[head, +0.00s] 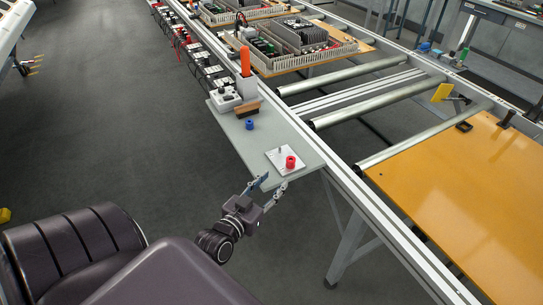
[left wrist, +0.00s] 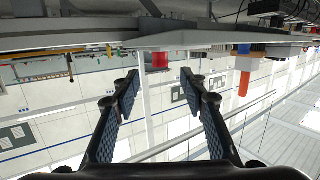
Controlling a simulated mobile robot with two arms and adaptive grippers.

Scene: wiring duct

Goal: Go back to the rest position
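My left gripper (head: 269,187) is in the head view at the front edge of a small grey shelf (head: 240,142). Its two fingers are spread apart with nothing between them. In the left wrist view the open fingers (left wrist: 158,82) frame a red cylinder (left wrist: 160,61), which lies beyond the tips and looks apart from them. In the head view the red cylinder (head: 291,162) stands on a white plate (head: 278,153) on the shelf. My right gripper is not in view.
A blue cylinder (head: 249,125), a white socket block (head: 223,99) and an orange-handled tool (head: 245,62) in a holder are on the shelf. A roller conveyor (head: 375,97) with an orange board (head: 470,190) runs at the right. Floor (head: 120,120) left of the shelf is clear.

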